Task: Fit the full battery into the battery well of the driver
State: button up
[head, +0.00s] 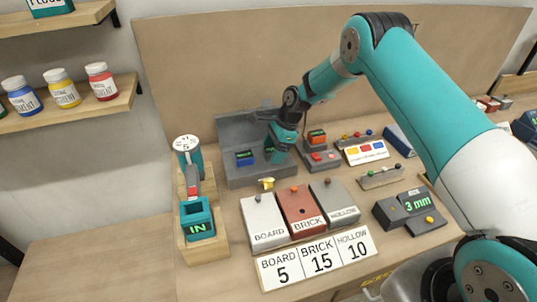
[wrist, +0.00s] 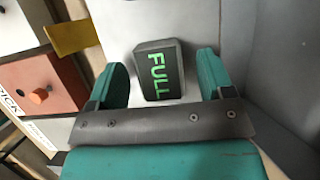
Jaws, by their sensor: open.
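The full battery (wrist: 147,82) is a dark grey block with green "FULL" lettering. In the wrist view it sits between the two fingers of my gripper (wrist: 163,78), with light gaps on both sides. My gripper is open around it and does not appear to touch it. In the head view my gripper (head: 281,147) is down at the grey holder (head: 235,119), and it largely hides the battery. The driver (head: 187,160) is teal with a round pale top, on a wooden stand at the left. A teal open-topped box marked "IN" (head: 197,229) is at the stand's front; its inside is dark.
A blue block (head: 245,158) with a small green display sits left of my gripper in the holder. Board, brick and hollow boxes (head: 304,214) stand in front, with a yellow piece (head: 267,184) behind them. Control boxes (head: 321,157) are close on the right. The table's front left is clear.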

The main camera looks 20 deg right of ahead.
jog(key=c, duration=1.1)
